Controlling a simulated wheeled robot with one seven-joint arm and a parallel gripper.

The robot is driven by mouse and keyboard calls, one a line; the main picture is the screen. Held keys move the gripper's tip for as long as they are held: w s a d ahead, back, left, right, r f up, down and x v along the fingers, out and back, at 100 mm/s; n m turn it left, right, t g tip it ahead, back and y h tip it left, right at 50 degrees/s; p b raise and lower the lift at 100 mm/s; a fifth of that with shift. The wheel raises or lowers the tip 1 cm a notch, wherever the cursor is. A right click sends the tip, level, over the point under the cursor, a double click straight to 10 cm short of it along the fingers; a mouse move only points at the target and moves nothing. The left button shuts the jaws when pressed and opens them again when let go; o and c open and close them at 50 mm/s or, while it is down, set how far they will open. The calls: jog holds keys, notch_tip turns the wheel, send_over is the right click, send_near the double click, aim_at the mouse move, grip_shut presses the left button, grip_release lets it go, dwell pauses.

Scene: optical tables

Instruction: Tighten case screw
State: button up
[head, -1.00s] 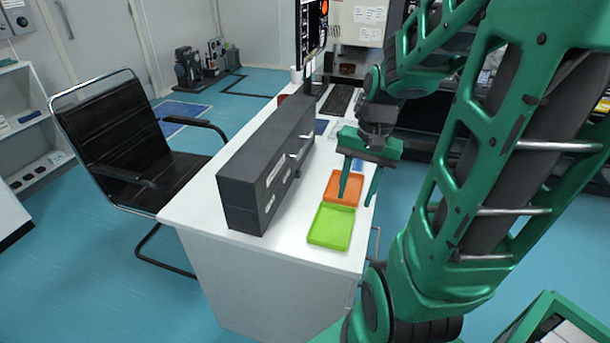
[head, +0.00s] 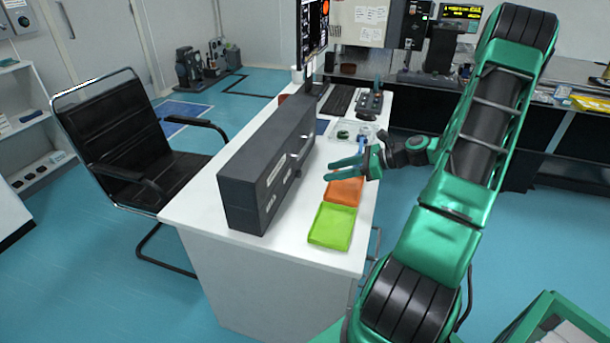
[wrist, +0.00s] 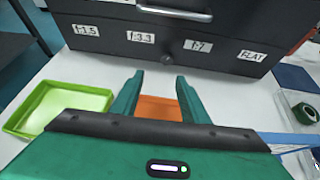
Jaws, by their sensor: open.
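The dark grey case (head: 245,185) stands on the white desk. In the wrist view, its front (wrist: 180,40) shows a metal handle and labels such as 1:1.5, 1:3.3, 1:7 and FLAT. A small round dark screw (wrist: 167,60) sits low on that front, between two labels. My gripper (head: 335,172) is level, with its fingers pointing left at the case front. In the wrist view, my gripper (wrist: 154,80) is open and empty. The screw lies ahead of the gap between the fingertips, apart from them.
A green tray (head: 332,226) and an orange tray (head: 345,191) lie on the desk (head: 290,240) before the case. A clear tray (head: 345,130) with small items is farther back, near a keyboard (head: 339,99). A black chair (head: 130,145) stands left.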

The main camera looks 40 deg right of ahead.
aim_at(301, 174)
jog(key=shift+w+d+m+t, duration=0.25)
jog(key=shift+d+m+t, duration=0.15)
jog(key=shift+d+m, duration=0.1)
jog(key=shift+w+a, duration=0.25)
jog(key=x, duration=1)
jog(key=shift+s, duration=0.1)
grip_shut()
